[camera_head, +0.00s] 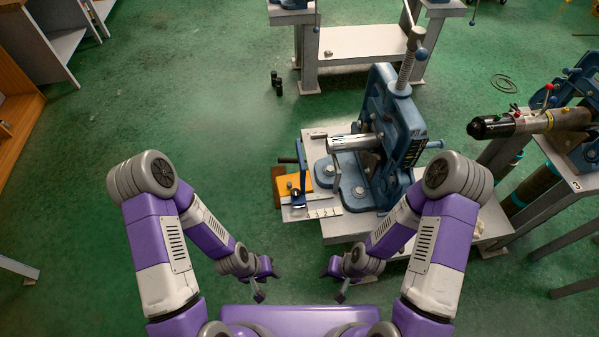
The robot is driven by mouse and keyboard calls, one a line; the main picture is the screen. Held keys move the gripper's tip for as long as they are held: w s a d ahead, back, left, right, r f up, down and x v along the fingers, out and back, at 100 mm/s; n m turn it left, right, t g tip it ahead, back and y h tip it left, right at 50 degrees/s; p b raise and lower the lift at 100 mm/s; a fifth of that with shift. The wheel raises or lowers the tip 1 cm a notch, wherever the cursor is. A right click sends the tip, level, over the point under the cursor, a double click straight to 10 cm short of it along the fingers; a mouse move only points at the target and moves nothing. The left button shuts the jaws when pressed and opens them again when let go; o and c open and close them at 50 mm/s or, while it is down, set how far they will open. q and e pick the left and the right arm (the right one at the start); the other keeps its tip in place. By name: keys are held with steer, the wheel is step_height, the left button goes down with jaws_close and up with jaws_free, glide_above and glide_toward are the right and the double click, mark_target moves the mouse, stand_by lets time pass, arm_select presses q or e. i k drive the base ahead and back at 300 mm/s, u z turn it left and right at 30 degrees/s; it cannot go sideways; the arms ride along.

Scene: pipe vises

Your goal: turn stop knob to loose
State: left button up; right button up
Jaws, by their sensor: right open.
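A blue pipe vise (385,125) stands on a grey bench (345,226), with a shiny metal pipe (352,142) lying in it. At the left edge of the bench is a stop assembly with a yellow-orange block (294,183), a flat metal rule (322,200) and a small dark blue knob (297,196). This looks like the stop knob, but its setting is too small to read. My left gripper (266,285) is open and empty, below and left of the knob, apart from it. My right gripper (333,285) is open and empty, in front of the bench.
A second bench (567,165) on the right carries a vise and a dark pipe tool (518,123). Another bench (352,43) stands at the back. Small black objects (277,84) are on the green floor. Shelves (22,95) stand at the far left.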

mark_target(295, 192)
steer(key=z, duration=0.05)
steer(key=k, duration=0.45)
steer(key=u, duration=0.8)
steer(key=i, duration=0.8)
